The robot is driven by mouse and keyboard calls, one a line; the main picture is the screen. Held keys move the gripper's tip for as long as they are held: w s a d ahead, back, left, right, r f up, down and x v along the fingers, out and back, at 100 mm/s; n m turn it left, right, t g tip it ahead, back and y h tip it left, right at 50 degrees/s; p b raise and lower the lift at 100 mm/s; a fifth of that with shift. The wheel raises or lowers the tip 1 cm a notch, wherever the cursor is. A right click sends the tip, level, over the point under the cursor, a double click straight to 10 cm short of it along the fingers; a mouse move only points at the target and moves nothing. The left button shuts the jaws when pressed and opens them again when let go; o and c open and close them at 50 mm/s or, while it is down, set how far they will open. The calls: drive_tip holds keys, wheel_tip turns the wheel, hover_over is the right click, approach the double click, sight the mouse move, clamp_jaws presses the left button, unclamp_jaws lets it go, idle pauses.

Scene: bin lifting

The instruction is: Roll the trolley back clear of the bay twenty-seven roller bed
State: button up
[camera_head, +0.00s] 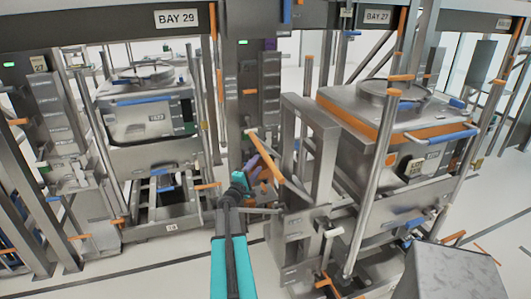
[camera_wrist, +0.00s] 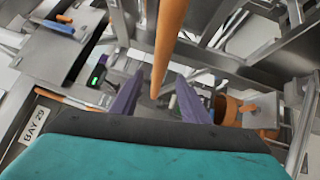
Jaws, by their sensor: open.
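The trolley with its grey upright frame (camera_head: 322,150) stands at the right in the head view, in front of the bay twenty-seven sign (camera_head: 377,16). An orange handle bar (camera_head: 268,158) slants from its left side; it also shows in the wrist view (camera_wrist: 170,40). A steel bin (camera_head: 345,112) with an orange band and round lid sits high beside the frame. My gripper (camera_head: 260,168), with purple fingers (camera_wrist: 158,88), is open at the bar. In the wrist view the bar appears between the fingers; I cannot tell if they touch. The roller bed is mostly hidden behind the trolley and bin.
Bay twenty-nine, with its sign (camera_head: 177,19) and a second bin (camera_head: 150,118) on a stand, is at the left. A grey box-like block (camera_head: 452,272) is at the bottom right. Pale floor (camera_head: 150,270) is open at the lower left. Steel posts stand around the bin.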

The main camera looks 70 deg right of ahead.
sight(265, 154)
drive_tip(key=shift+s+d+r+p, duration=0.2)
drive_tip(key=shift+d+p, duration=0.4)
drive_tip(key=shift+d, duration=0.95)
drive_tip(key=shift+s+d+r+p, duration=0.15)
drive_tip(key=shift+d+p, duration=0.5)
drive_tip(key=shift+d, duration=0.85)
drive_tip(key=shift+s+d+r+p, duration=0.1)
drive_tip(key=shift+d+r+p, duration=0.35)
drive_tip(key=shift+d, duration=1.1)
drive_tip(key=shift+f, duration=0.2)
